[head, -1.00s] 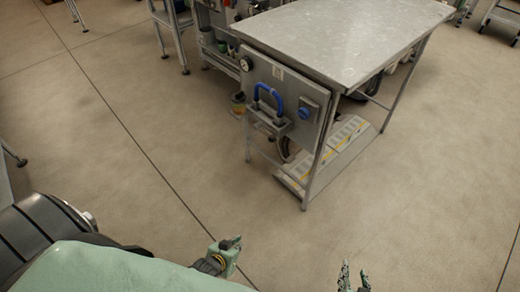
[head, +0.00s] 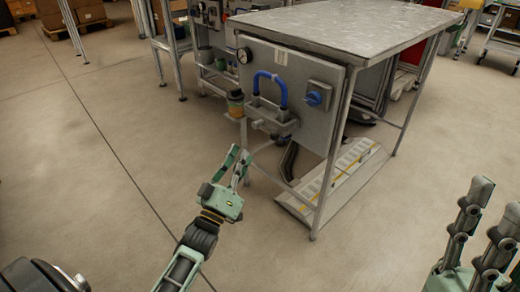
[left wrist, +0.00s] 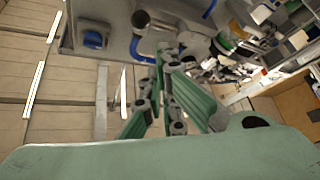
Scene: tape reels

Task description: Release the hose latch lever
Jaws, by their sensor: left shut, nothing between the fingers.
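A blue hose loop (head: 270,80) stands on a grey bracket (head: 271,126) on the front panel of a metal table. I cannot make out clearly which part of the bracket is the latch lever. My left gripper (head: 240,158) is shut and empty, in front of the panel, lower and to the left of the bracket. In the left wrist view a bit of blue hose (left wrist: 209,9) and a silver fitting (left wrist: 142,20) show beyond the fingertips. My right gripper (head: 496,205) is open and empty at the lower right, far from the panel.
A jar (head: 235,102) stands left of the panel. A ramp-like tread (head: 340,175) lies under the table. The floor in front is clear.

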